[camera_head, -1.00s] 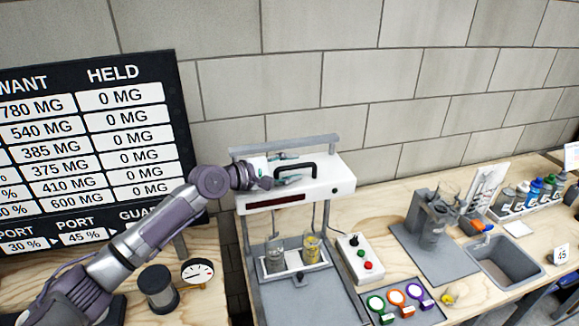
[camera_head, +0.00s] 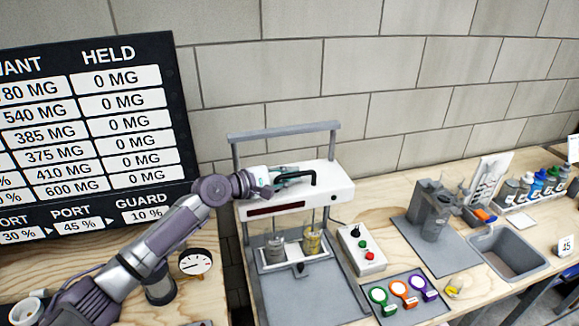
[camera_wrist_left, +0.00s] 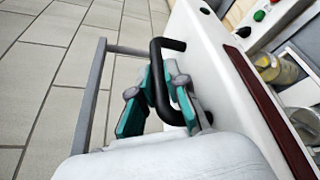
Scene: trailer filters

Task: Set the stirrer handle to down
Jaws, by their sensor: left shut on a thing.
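The stirrer is a white box-shaped head (camera_head: 325,193) on a grey frame, with a black bar handle (camera_head: 313,176) on top. The head sits below the frame's top crossbar (camera_head: 285,132), with a gap between them. My left gripper (camera_head: 287,180) is shut on the handle; its teal-and-grey fingers clasp the black bar in the left wrist view (camera_wrist_left: 160,100). Under the head, two glass beakers, one clear (camera_head: 275,247) and one with yellow contents (camera_head: 312,241), stand in a white holder. Thin rods hang from the head toward them. My right gripper is not in view.
A control box (camera_head: 360,248) with green and red buttons stands right of the stirrer. A tray (camera_head: 410,309) with coloured round tools lies in front of it. A sink (camera_head: 508,252) and bottles are farther right. A dial gauge (camera_head: 195,262) stands at left.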

